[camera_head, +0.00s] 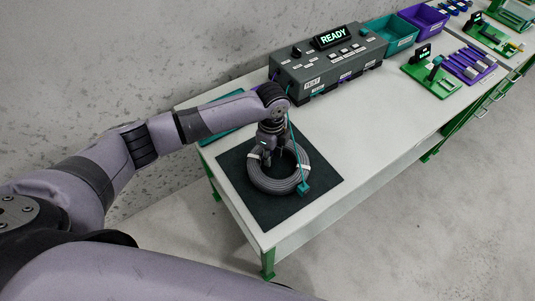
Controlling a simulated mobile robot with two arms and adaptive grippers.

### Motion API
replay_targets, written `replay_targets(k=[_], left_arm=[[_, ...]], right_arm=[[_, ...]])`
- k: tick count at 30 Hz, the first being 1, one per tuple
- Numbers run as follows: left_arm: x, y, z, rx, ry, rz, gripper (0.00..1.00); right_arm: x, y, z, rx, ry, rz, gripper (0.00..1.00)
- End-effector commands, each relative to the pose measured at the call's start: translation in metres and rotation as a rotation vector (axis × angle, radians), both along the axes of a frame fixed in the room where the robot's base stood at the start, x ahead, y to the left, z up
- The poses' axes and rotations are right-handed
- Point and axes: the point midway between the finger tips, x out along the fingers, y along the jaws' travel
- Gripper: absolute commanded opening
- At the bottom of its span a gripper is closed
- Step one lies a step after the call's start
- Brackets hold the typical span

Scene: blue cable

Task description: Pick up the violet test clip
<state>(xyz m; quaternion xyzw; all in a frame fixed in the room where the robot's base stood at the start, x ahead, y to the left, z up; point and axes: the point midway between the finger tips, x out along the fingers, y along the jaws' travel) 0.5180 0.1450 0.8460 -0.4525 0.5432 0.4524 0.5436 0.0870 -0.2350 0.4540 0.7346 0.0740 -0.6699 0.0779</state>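A grey cable coil (256,181) with white ties lies on a dark mat (236,187) near the table's left end. My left gripper (272,160) points down over the coil's inner edge; its fingers are too small and dark to tell whether they are open or hold anything. A teal clip (304,188) on a thin teal lead lies at the coil's right side. The grey tester (325,68) shows READY on its display (333,37). Small violet bits show on its front side, too small to identify surely as the violet test clip. My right gripper is out of view.
A teal bin (391,37) and a violet bin (424,20) stand beyond the tester. A green fixture (431,78) and a violet rack (469,66) sit at the right. The white tabletop (366,121) is clear between mat and fixture.

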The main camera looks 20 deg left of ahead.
Motion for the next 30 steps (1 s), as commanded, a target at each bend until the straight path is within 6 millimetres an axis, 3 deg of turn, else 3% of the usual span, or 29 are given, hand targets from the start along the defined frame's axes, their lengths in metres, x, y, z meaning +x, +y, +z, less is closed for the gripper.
replay_targets(k=[2, 11, 20, 26, 30], left_arm=[[0.0, 0.0, 0.0, 0.0, 0.0, 0.0, 0.28], [0.0, 0.0, 0.001, 0.0, 0.0, 0.0, 0.08], [0.001, 0.0, 0.005, 0.0, -0.001, 0.0, 0.08], [0.001, 0.0, 0.026, -0.002, -0.003, -0.002, 0.08], [0.002, 0.0, 0.058, -0.002, -0.006, -0.001, 0.08]], right_arm=[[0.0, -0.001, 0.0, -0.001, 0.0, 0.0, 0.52], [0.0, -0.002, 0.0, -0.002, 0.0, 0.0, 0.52], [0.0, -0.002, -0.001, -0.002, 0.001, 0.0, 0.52], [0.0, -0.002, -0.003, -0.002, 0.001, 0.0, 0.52], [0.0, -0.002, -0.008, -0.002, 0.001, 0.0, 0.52]])
